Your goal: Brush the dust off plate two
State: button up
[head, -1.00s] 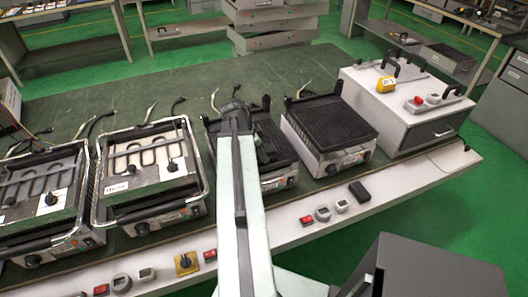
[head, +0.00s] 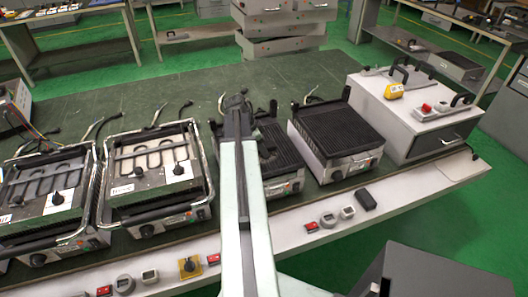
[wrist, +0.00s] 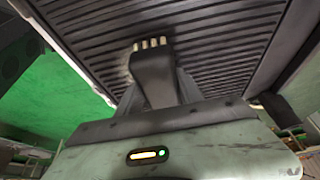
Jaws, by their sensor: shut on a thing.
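Two grills carry black ribbed plates, one (head: 284,150) partly behind my arm and one (head: 342,128) to its right. A ribbed plate fills the top of the wrist view (wrist: 225,50). My gripper (wrist: 158,85) is shut on a dark-handled brush (wrist: 151,66) with several pale bristle tufts. The tufts lie over the ribs; I cannot tell whether they touch. Dust cannot be made out on the plates.
Two grills with bare heating elements (head: 152,160) stand to the left. A white drawer cabinet (head: 415,115) stands at the right with a yellow device (head: 394,91) on top. Red switches and grey knobs (head: 328,220) line the front edge.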

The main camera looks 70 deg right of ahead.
aim_at(267, 164)
jog(key=shift+w+d, duration=0.5)
jog(key=shift+d, duration=0.05)
jog(key=shift+w+a, duration=0.5)
jog(key=shift+a, duration=0.1)
jog(key=shift+s+a, duration=1.25)
jog(key=shift+a, duration=0.1)
jog(key=shift+s+a, duration=0.1)
jog(key=shift+s+a+r, duration=0.15)
jog(key=shift+s+a, duration=1.05)
notch_tip(267, 164, up, 6)
jog(key=p, duration=0.6)
